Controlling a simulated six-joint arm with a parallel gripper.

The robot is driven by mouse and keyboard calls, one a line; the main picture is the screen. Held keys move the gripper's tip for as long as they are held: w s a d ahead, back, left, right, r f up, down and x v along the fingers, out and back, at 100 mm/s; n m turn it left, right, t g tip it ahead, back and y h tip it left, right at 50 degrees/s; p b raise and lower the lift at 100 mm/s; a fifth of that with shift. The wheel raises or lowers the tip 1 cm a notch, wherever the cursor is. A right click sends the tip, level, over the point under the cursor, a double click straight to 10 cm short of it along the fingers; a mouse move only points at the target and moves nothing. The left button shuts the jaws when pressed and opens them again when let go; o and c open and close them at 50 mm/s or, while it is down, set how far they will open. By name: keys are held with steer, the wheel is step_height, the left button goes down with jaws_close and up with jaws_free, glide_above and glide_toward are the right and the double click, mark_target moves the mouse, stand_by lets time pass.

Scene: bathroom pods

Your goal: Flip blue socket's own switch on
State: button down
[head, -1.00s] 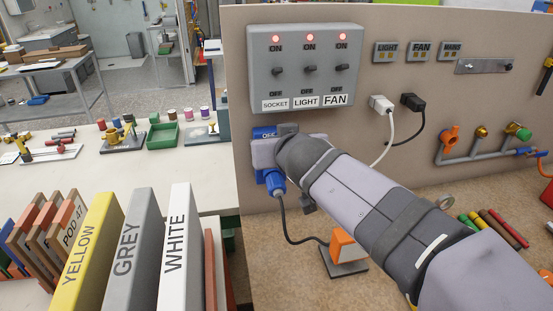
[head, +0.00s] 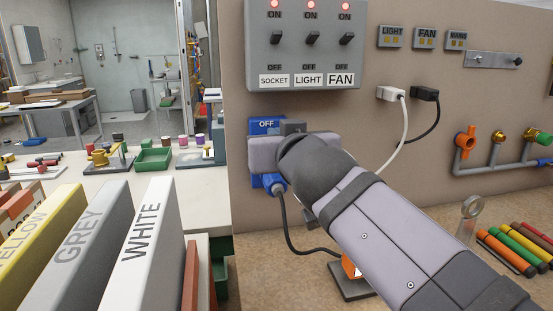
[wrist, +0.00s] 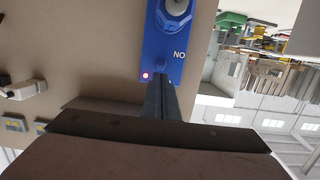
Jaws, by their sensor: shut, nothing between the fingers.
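The blue socket (head: 267,125) is on the beige wall panel below the grey switch box. Its upper edge reads OFF in the head view. A blue plug (head: 274,184) with a dark cable is in its lower part. In the wrist view the blue plate (wrist: 176,48) is upside down, with an ON label and a small pinkish-red light (wrist: 145,76). My gripper (wrist: 160,86) is shut and empty, its tips in front of the plate beside the light. My fingers hide the socket's switch, so its position and any contact cannot be told.
The grey switch box (head: 306,55) above has levers for SOCKET, LIGHT and FAN, with red lights lit. White (head: 390,94) and black (head: 425,94) plugs are to the right. Binders (head: 148,240) stand at left; a pipe with valves (head: 497,150) is at far right.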

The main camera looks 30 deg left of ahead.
steer(key=shift+s+d+r, duration=0.1)
steer(key=shift+r, duration=0.1)
steer(key=s+d+f+b, duration=0.2)
steer(key=s+d+b, duration=0.4)
steer(key=b, duration=0.1)
steer(key=shift+s+d, duration=0.4)
steer(key=shift+w, duration=0.1)
stand_by(0.3)
